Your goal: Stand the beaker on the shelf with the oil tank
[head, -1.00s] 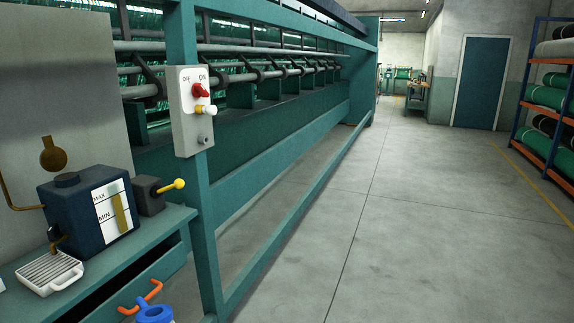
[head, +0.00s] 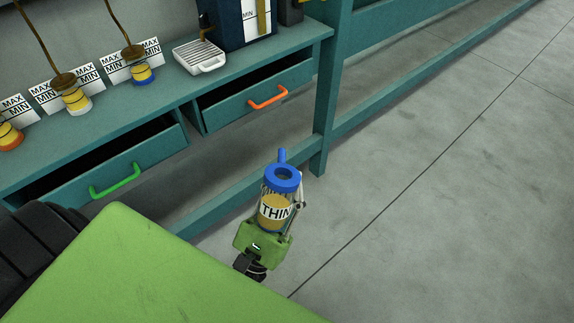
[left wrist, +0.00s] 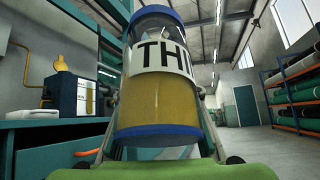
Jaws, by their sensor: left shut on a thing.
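The beaker (head: 274,212) is a clear cylinder with a blue ring top, a blue spout, a label reading "THIN" and yellow-brown liquid inside. My left gripper (head: 281,203) is shut on it and holds it nearly upright, in front of the shelf and apart from it. The beaker fills the middle of the left wrist view (left wrist: 160,100). The teal shelf (head: 262,62) carries the dark blue oil tank (head: 230,28), cut off at the top edge. The tank also shows at left in the left wrist view (left wrist: 72,94). My right gripper is out of view.
A white drip tray (head: 200,58) sits before the tank. Several small oil cups with MAX/MIN cards, such as the blue-based one (head: 141,73), line the shelf at left. Drawers with green (head: 115,180) and orange (head: 268,97) handles stand open below. A teal post (head: 326,110) rises right of the shelf.

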